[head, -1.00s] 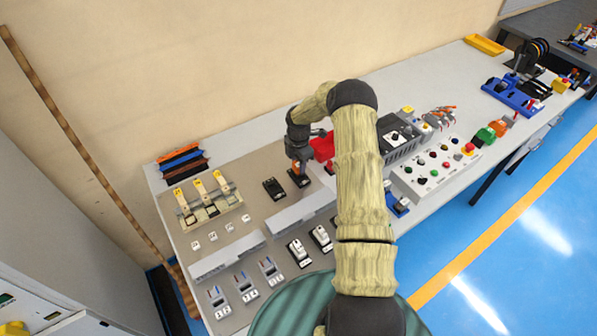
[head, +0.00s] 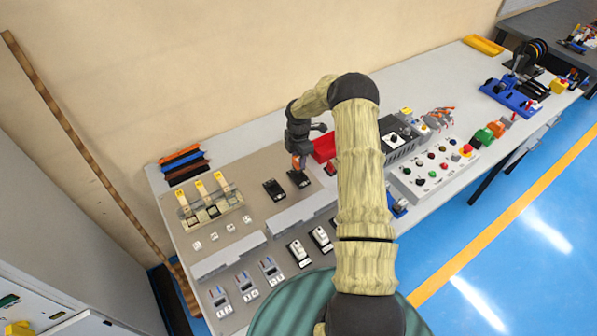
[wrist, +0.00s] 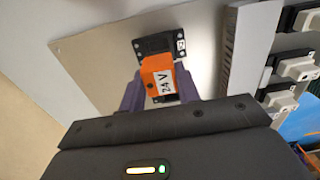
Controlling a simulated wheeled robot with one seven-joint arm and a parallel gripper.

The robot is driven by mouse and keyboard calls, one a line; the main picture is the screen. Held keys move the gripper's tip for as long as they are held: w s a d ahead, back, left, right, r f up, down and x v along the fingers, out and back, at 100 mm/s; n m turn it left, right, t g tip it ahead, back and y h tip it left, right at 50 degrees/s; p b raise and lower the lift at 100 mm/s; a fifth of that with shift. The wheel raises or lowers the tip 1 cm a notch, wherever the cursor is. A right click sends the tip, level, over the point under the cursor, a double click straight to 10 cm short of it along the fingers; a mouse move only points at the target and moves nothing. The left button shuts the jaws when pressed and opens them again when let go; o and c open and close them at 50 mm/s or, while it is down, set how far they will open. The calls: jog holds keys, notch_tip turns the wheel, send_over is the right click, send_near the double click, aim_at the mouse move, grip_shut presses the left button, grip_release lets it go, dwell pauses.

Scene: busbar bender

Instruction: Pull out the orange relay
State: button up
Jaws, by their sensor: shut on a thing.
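The orange relay (wrist: 157,77) with a "24 V" label is between the two purple fingers of my gripper (wrist: 160,92) in the wrist view. The gripper is shut on it. In the head view, my gripper (head: 297,158) holds the relay, only a small orange patch of which shows, just above a black socket (head: 299,180) on the panel. Much of that socket's dark top is uncovered. The relay looks lifted, but a small remaining contact cannot be ruled out. A second black socket (head: 274,190) lies to the left.
A red bin (head: 324,147) stands close to the right of my gripper. Cream breakers with yellow tops (head: 201,193) are at the left. A grey duct (head: 300,216) runs in front of the sockets. The grey panel between holds some bare room.

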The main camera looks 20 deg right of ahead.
jog(key=shift+r+p, duration=0.45)
jog(key=shift+r, duration=0.65)
